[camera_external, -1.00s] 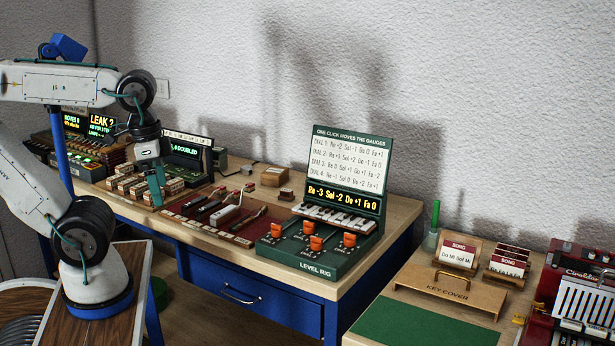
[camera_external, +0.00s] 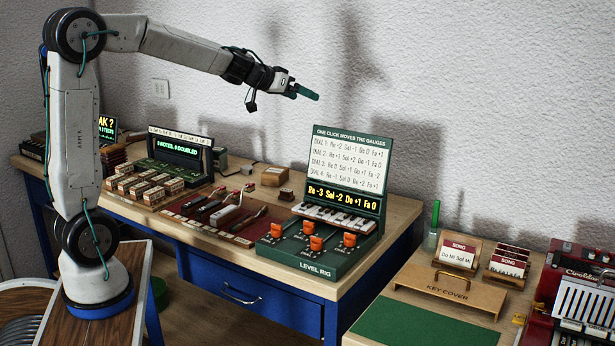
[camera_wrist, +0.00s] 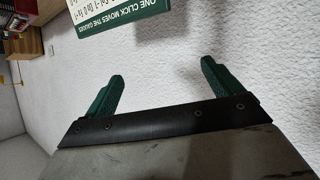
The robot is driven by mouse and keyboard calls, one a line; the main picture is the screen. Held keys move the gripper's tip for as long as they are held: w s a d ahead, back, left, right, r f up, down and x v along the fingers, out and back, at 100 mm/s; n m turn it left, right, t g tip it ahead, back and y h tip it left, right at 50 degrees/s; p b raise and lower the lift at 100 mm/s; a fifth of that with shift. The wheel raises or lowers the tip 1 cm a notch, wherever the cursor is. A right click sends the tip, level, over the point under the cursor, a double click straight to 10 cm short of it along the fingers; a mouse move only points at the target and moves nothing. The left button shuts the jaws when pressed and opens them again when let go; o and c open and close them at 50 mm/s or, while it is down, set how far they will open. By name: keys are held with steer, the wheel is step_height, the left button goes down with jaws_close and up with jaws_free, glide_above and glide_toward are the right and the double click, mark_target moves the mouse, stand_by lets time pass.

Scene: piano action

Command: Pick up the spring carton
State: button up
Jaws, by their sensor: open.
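A small brown cardboard box (camera_external: 274,176) sits at the back of the wooden bench, near the wall. It may be the spring carton, but its marking is too small to read. My gripper (camera_external: 304,92) is high in the air above the bench, well above the box and pointing right. Its two green fingers stand apart and hold nothing in the wrist view (camera_wrist: 163,88). The box does not show in the wrist view.
The level rig (camera_external: 335,235) with its upright panel stands right of the box. A stamp rack (camera_external: 150,185), a lit note display (camera_external: 180,150) and a tool tray (camera_external: 215,213) lie to its left. A small dark red block (camera_external: 286,194) is just in front of the box.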

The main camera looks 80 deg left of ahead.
mark_target(274, 171)
steer(key=s+a+f+n+g+y, duration=0.2)
steer(key=a+f, duration=0.1)
steer(key=a, duration=0.6)
steer(key=s+a+f+n+g+y, duration=0.1)
steer(key=s+a+f+n+y, duration=0.15)
steer(key=a, duration=0.55)
steer(key=s+a+f+n+g+y, duration=0.15)
steer(key=a+f, duration=0.25)
steer(key=a, duration=0.5)
steer(key=shift+g+y, duration=0.25)
steer(key=shift+y, duration=0.05)
steer(key=f, duration=2.1)
steer(key=shift+s+d+f, duration=0.1)
steer(key=shift+s+d, duration=0.15)
steer(key=shift+s, duration=0.05)
steer(key=shift+w+a+f, duration=0.1)
steer(key=shift+f, duration=0.25)
steer(key=x, duration=0.7)
steer(key=shift+w+a+f, duration=0.1)
steer(key=shift+w, duration=0.1)
steer(key=c, duration=1.1)
